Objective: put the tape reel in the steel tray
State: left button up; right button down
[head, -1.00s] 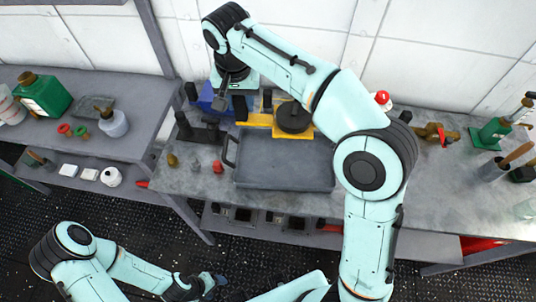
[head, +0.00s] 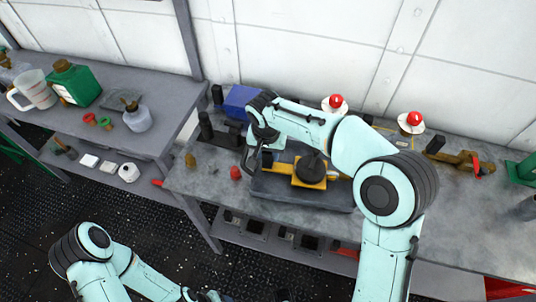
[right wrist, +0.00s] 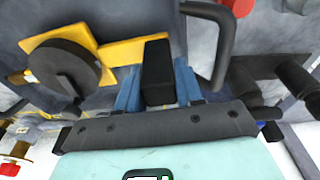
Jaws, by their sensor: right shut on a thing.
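The tape reel (head: 309,181) is a yellow frame with a thick black disc, over the steel tray in the head view. The steel tray (head: 298,198) is a shallow grey tray on the workbench, partly hidden by the reel and my right arm. My right gripper (head: 264,158) is at the reel's left end. In the right wrist view, its blue fingers (right wrist: 158,80) are shut on the reel's black grip, with the disc (right wrist: 62,68) to the left. I cannot tell whether the reel touches the tray floor. My left gripper (head: 203,296) is low at the bottom edge, its jaws unclear.
A blue box (head: 241,101) and black items stand behind and left of the tray. A red cap (head: 235,173) sits left of it. Two red-domed white items (head: 336,103) stand behind. A brass nozzle (head: 465,162) lies to the right, with bare bench before it.

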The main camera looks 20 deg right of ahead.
jog(key=shift+f, duration=0.45)
jog(key=c, duration=0.7)
grip_release()
jog(key=shift+f, duration=0.15)
jog(key=shift+r, duration=0.2)
jog(key=r, duration=0.4)
jog(key=s+r+p, duration=0.1)
jog(key=r, duration=0.2)
jog(key=a+r, duration=0.1)
jog(key=r, duration=0.3)
jog(key=shift+s+r, duration=0.35)
